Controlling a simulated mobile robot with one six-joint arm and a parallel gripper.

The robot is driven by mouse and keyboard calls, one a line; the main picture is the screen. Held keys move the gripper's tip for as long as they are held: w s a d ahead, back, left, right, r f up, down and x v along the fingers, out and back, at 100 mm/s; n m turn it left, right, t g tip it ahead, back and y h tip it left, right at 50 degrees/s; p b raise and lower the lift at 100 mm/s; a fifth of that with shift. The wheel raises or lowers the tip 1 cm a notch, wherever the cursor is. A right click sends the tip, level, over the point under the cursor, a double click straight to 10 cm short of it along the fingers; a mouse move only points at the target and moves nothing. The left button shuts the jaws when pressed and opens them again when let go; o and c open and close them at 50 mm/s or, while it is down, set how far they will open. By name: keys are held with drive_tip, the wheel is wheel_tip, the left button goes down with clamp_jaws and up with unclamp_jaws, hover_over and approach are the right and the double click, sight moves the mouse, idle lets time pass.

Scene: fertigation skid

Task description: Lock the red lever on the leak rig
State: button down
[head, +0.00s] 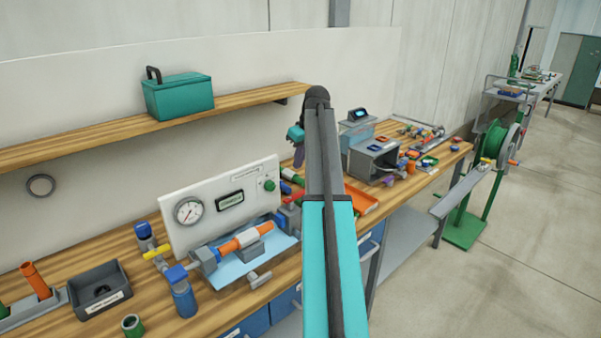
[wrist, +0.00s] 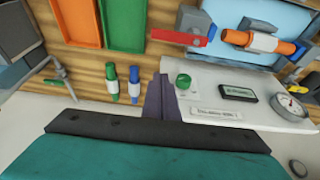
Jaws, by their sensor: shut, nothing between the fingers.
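The leak rig's white panel (head: 222,200) stands on the bench, with an orange pipe (head: 240,240) clamped in front of it. The red lever (head: 291,199) is at the rig's right end, partly hidden by my arm in the head view. In the wrist view the red lever (wrist: 180,38) lies roughly in line with the orange pipe (wrist: 262,41), its free end pointing left, away from the pipe. My gripper (wrist: 159,98) is shut and empty. It is apart from the lever, near the panel's green button (wrist: 183,81). In the head view my gripper (head: 299,155) is above and behind the lever.
An orange tray (wrist: 75,22) and green tray (wrist: 122,25) lie beside the lever. Green and blue marker-like pieces (wrist: 112,83) lie near my fingers. A shelf (head: 100,140) runs above.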

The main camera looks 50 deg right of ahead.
wheel_tip(320, 180, down, 9)
drive_tip(key=p, duration=0.4)
drive_tip(key=shift+s+p, duration=0.3)
drive_tip(key=shift+s, duration=0.15)
idle(0.3)
